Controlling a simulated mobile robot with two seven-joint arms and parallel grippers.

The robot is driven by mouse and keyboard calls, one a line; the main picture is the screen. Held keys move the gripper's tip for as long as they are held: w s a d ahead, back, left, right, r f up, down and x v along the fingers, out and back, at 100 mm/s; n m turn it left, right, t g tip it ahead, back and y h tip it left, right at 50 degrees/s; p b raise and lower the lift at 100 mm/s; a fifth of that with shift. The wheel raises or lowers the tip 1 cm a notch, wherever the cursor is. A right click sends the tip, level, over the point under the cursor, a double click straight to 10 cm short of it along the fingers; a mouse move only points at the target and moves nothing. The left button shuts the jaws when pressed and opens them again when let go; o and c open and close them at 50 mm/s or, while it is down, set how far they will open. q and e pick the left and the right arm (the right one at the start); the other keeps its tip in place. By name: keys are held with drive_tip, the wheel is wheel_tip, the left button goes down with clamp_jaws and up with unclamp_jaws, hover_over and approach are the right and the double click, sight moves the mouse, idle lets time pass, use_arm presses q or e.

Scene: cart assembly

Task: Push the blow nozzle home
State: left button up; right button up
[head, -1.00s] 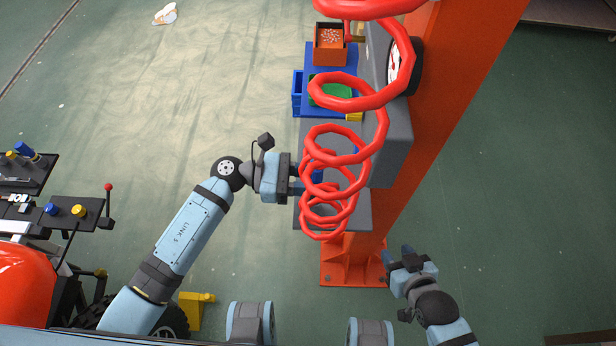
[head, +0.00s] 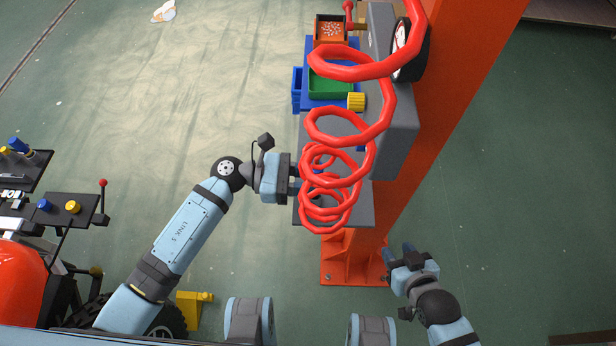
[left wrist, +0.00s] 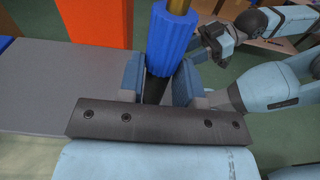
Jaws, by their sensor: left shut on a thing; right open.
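My left gripper (head: 297,182) is at the left edge of a grey shelf on the orange post, partly behind the red coiled hose (head: 340,128). In the left wrist view its two fingers (left wrist: 160,88) are shut on a blue ribbed cylinder with a brass stem (left wrist: 166,38), which looks like the blow nozzle. The nozzle stands roughly upright between the fingers. Its lower end is hidden by the gripper, so I cannot tell how it is seated. My right gripper (head: 408,254) is open and empty, right of the post's foot; it also shows in the left wrist view (left wrist: 212,38).
The orange post (head: 420,150) carries a grey box with a gauge (head: 402,48). The grey shelf (head: 362,210) lies below the coils. Blue, green and orange bins (head: 331,82) stand farther back. A cart with knobs (head: 60,207) is at the left.

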use_arm(q)
drive_tip(key=shift+f, duration=0.35)
use_arm(e)
drive_tip(key=shift+s+f, duration=0.15)
drive_tip(key=shift+f, duration=0.85)
use_arm(q)
drive_tip(key=o, duration=1.1)
drive_tip(key=shift+o, duration=0.2)
drive_tip(key=shift+f, duration=0.1)
drive_tip(key=shift+a, duration=0.3)
drive_tip(key=a+r+b, duration=0.1)
drive_tip(key=a, duration=1.2)
drive_tip(key=shift+r+b, duration=0.15)
drive_tip(key=shift+b, duration=0.15)
use_arm(e)
drive_tip(key=shift+w+a+r, duration=0.15)
drive_tip(key=shift+a+r, duration=0.05)
drive_tip(key=shift+r, duration=0.25)
drive_tip(key=shift+w+a+r, duration=0.15)
drive_tip(key=shift+r, duration=0.25)
use_arm(q)
drive_tip(key=shift+a, duration=0.1)
